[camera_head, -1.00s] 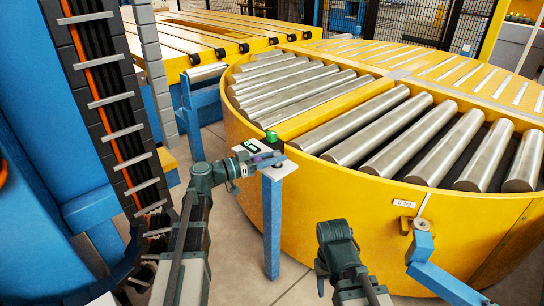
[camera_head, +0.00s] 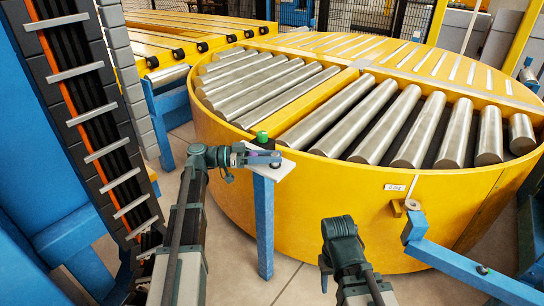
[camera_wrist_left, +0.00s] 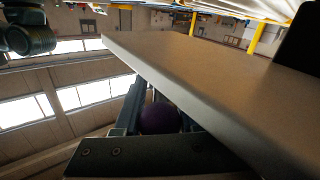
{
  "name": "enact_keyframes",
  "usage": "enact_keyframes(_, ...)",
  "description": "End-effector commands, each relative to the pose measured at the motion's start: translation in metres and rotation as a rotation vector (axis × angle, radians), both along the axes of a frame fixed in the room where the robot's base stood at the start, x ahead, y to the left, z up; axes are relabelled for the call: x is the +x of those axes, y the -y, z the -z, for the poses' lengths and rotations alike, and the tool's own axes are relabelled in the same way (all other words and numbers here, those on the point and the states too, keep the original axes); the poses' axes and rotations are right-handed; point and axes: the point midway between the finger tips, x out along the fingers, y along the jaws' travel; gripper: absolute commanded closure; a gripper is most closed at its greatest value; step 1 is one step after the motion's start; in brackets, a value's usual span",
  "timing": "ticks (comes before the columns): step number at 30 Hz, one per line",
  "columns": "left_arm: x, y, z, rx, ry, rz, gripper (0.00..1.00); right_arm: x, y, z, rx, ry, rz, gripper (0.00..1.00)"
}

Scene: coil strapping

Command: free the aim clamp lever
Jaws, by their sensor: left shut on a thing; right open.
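A purple round knob (camera_wrist_left: 158,118), which looks like the clamp lever's end, sits between the fingers of my left gripper in the left wrist view. My left gripper (camera_head: 272,157) is shut on it. The gripper is at a small pale plate (camera_head: 285,170) on a blue post (camera_head: 264,225), in front of the turntable. The plate's edge (camera_wrist_left: 190,85) runs close beside the fingers in the left wrist view. The rest of the lever is hidden. A green knob (camera_head: 262,137) stands just behind the gripper. My right arm shows at bottom centre; its fingers are hidden.
The large yellow turntable (camera_head: 310,185) with metal rollers fills the centre and right. A blue arm (camera_head: 470,268) with a strap end (camera_head: 412,204) sits at its front right. A cable-chain column (camera_head: 95,130) stands at left. Open floor lies between my arms.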

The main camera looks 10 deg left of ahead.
Motion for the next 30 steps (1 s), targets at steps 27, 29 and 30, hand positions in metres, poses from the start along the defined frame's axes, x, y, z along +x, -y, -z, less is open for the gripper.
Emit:
enact_keyframes(27,0.0005,0.0005,-0.0001,0.000,0.000,0.014,0.36,0.0000,0.0000,-0.0001,0.000,0.000,0.000,0.50)
enact_keyframes(29,0.0004,-0.0005,-0.0001,0.000,0.000,0.014,0.36,0.0000,0.0000,-0.0001,0.000,0.000,0.000,0.50)
enact_keyframes(30,0.0001,-0.0025,-0.0001,0.000,0.000,0.013,0.36,0.0000,0.0000,-0.0001,0.000,0.000,0.000,0.50)
